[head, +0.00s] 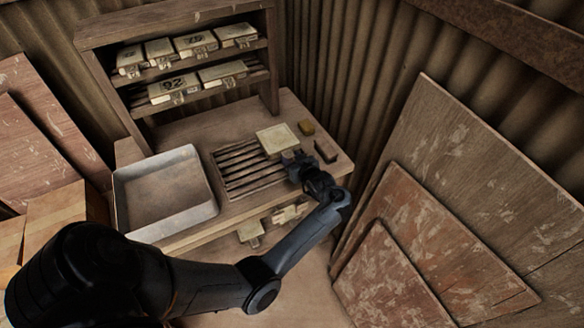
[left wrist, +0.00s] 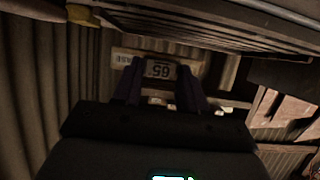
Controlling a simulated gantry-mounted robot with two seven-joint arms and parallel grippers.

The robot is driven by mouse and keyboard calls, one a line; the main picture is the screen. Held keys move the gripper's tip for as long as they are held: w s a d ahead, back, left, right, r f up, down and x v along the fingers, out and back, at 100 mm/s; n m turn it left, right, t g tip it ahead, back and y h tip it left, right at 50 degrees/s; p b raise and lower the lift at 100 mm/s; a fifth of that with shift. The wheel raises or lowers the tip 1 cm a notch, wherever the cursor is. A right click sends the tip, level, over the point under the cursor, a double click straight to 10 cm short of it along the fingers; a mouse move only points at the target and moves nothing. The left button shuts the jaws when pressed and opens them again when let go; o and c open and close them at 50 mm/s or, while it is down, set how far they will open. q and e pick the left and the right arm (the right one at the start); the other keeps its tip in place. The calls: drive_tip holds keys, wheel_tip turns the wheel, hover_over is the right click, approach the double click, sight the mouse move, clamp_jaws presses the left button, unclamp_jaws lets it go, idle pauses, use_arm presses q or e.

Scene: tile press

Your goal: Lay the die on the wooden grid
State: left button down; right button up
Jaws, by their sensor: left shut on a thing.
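The die (head: 277,138) is a pale, flat square block over the back right end of the wooden grid (head: 238,180). My left gripper (head: 295,160) is shut on its near edge. The grid's slats run from left to right, and those left of the die are bare. My right gripper is not in view.
A shallow metal tray (head: 204,212) sits left of the grid. A small yellow block (head: 306,128) and a dark block (head: 326,151) lie close right of the die. A shelf (head: 180,25) behind holds several similar dies. Boards (head: 480,170) lean at the right.

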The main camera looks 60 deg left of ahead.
use_arm(q)
drive_tip(key=shift+f+b, duration=0.5)
drive_tip(key=shift+f, duration=1.45)
drive_tip(key=shift+w+a, duration=0.1)
drive_tip(key=c, duration=0.6)
unclamp_jaws()
drive_tip(key=shift+f, duration=0.15)
